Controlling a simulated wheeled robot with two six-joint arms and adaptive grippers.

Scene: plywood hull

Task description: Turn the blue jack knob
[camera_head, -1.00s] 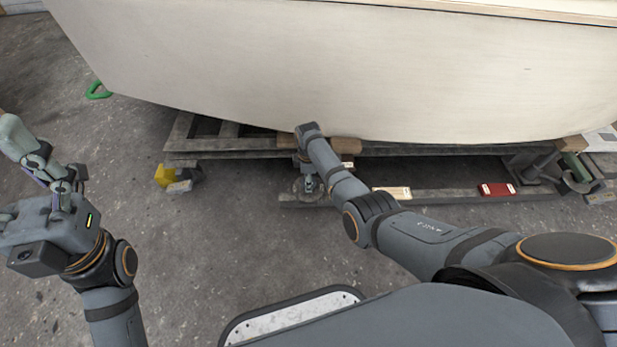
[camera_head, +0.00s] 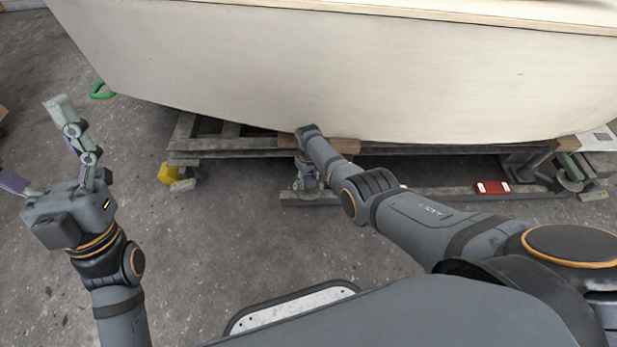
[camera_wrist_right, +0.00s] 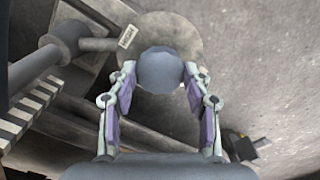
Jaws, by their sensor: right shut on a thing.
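The jack knob (camera_wrist_right: 160,70) shows in the right wrist view as a rounded grey-blue piece above a round pale plate. My right gripper (camera_wrist_right: 160,80) has a finger on each side of it and is shut on it. In the head view my right gripper (camera_head: 306,176) is low under the hull's edge, where my own wrist mostly hides it and the knob. My left gripper (camera_head: 32,143) is at the left, away from the jack, with its fingers spread wide and empty.
The pale plywood hull (camera_head: 350,75) hangs low over the right wrist. It rests on a dark frame (camera_head: 450,150) with wooden blocks. A red box (camera_head: 493,188) lies on the lower beam. A yellow object (camera_head: 169,174) stands on the floor.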

